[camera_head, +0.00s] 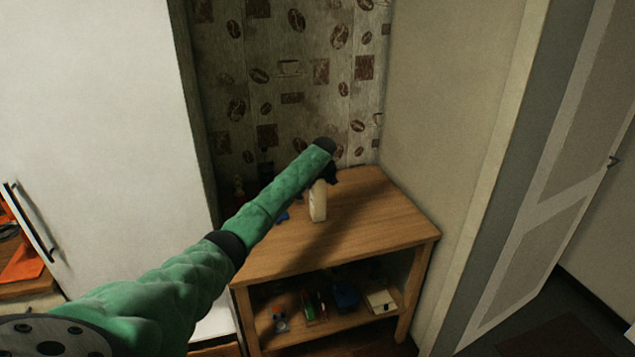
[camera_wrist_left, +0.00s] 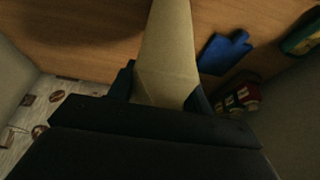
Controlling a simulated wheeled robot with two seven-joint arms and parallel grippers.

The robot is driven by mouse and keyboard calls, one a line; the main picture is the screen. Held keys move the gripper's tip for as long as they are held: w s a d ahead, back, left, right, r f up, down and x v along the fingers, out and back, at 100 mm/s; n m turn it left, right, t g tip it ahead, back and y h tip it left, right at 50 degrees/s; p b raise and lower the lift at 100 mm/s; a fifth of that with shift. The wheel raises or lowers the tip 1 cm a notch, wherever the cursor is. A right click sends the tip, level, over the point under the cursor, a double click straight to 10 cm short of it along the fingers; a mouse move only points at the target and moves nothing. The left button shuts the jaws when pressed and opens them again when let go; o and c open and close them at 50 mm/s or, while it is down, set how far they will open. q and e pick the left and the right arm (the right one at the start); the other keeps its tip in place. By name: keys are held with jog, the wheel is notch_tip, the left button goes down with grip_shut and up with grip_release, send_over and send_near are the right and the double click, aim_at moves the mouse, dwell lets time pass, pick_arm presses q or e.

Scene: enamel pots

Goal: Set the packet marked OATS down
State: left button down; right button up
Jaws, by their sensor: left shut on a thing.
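The packet (camera_head: 318,203) is pale beige and upright, hanging from my left gripper (camera_head: 328,178) over the wooden table (camera_head: 385,207) in the head view. In the left wrist view the packet (camera_wrist_left: 166,55) runs away from the dark jaws (camera_wrist_left: 165,100), which are shut on its near end. No marking can be read on it. Its lower end is close above or touching the tabletop; I cannot tell which. My green left arm hides part of the table. My right gripper is not in view.
A blue flat object (camera_wrist_left: 224,52) lies on the table beside the packet. A red item (camera_wrist_left: 238,98) stands near the back corner. The table's right front is clear. A lower shelf (camera_head: 345,318) holds several small things. Walls close in the back and right.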

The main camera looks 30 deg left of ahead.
pick_arm(q)
jog(key=shift+f, duration=0.1)
dwell(0.3)
jog(key=c, duration=0.8)
grip_release()
jog(key=shift+f, duration=0.15)
jog(key=shift+c, duration=0.2)
jog(key=shift+o, duration=1.1)
